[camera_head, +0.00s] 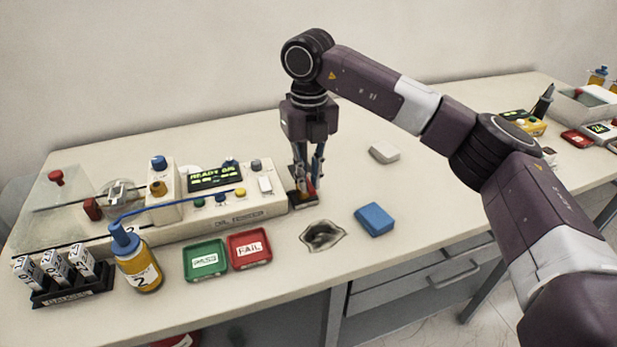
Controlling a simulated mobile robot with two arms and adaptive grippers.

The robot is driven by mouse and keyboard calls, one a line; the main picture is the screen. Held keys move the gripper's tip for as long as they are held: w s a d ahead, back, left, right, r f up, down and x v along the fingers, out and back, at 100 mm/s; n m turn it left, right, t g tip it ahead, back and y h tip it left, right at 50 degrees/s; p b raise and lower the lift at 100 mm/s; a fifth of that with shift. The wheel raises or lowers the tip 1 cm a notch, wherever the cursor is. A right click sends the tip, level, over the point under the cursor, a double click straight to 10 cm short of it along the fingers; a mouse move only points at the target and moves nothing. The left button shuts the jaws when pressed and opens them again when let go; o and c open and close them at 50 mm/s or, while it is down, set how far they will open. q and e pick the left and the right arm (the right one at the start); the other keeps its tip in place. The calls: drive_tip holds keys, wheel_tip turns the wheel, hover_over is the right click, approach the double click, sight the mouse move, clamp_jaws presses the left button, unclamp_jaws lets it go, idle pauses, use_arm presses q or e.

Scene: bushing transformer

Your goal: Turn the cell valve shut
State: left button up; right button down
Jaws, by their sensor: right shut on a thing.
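The white oil tester (228,217) stands along the back left of the bench, with a lit display (214,177) and several coloured knobs and buttons. My right gripper (307,188) points down at the tester's right end. Its fingers are shut on a small red-orange part (311,191) just above a dark base (302,204). The fingers hide most of that part, so I cannot tell whether it is the cell valve's handle or which way it is turned. A red knob (56,178) stands over the clear cover at the far left. My left gripper is out of view.
A green PASS tray (206,274) and red FAIL tray (250,264) lie in front of the tester. A bottle (137,262), gauge rack (70,292), grey pouch (322,236), blue block (375,219) and white block (384,153) are around.

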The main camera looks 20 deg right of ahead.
drive_tip(key=d+n, duration=0.1)
drive_tip(key=n, duration=0.2)
drive_tip(key=w+n, duration=0.1)
drive_tip(key=n, duration=0.2)
drive_tip(key=d+n, duration=0.1)
drive_tip(key=n, duration=0.2)
drive_tip(key=shift+w+d+r+n, duration=0.15)
drive_tip(key=shift+w+d+n, duration=0.15)
drive_tip(key=shift+n, duration=0.1)
drive_tip(key=shift+w+d+n+p, duration=0.1)
drive_tip(key=shift+w+n+p, duration=0.25)
drive_tip(key=shift+n, duration=0.95)
drive_tip(key=shift+w+d+n+p, duration=0.15)
drive_tip(key=shift+w+n+p, duration=0.2)
drive_tip(key=shift+n, duration=0.95)
drive_tip(key=shift+w+d+n+p, duration=0.15)
drive_tip(key=shift+w+n, duration=0.25)
drive_tip(key=shift+n, duration=0.9)
drive_tip(key=c, duration=2)
unclamp_jaws()
drive_tip(key=shift+o, duration=0.2)
wheel_tip(320, 180, up, 12)
